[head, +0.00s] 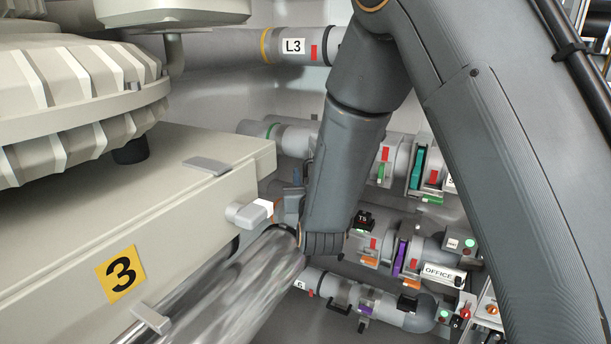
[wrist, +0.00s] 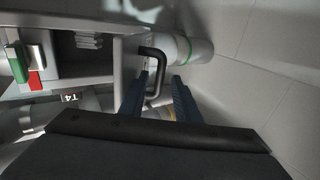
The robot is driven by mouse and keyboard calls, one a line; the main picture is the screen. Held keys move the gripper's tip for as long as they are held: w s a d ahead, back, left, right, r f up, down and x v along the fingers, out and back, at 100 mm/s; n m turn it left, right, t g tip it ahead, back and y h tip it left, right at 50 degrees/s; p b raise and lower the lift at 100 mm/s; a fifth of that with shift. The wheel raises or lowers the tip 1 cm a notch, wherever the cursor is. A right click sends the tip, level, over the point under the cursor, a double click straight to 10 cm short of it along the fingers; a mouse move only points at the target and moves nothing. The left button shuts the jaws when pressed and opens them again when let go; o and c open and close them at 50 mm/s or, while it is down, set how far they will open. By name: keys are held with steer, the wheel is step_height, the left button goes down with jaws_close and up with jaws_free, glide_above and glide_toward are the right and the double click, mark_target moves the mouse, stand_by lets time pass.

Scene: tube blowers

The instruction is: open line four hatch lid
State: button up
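A black bent handle (wrist: 156,72) shows in the wrist view, beside a pale pipe with a green band (wrist: 190,52). My gripper (wrist: 160,80) has its two blue fingers apart, one to each side of the handle's lower part. I cannot tell whether either finger touches it. A label reading T4 (wrist: 70,98) is to the left, on a part below the grey housing. The lid that the handle belongs to is not clearly seen. In the head view, the green-banded pipe (head: 273,131) runs behind my arm, which hides the handle and most of the gripper.
A large beige machine marked 3 (head: 122,272) fills the left of the head view, with a clear tube (head: 235,280) close by my wrist. Pipe L3 (head: 293,46) runs above. The wrist view shows green (wrist: 17,62) and red (wrist: 36,80) tabs left, and wall right.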

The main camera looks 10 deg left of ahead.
steer(key=b+v, duration=0.1)
steer(key=v, duration=0.6)
steer(key=shift+s, duration=0.1)
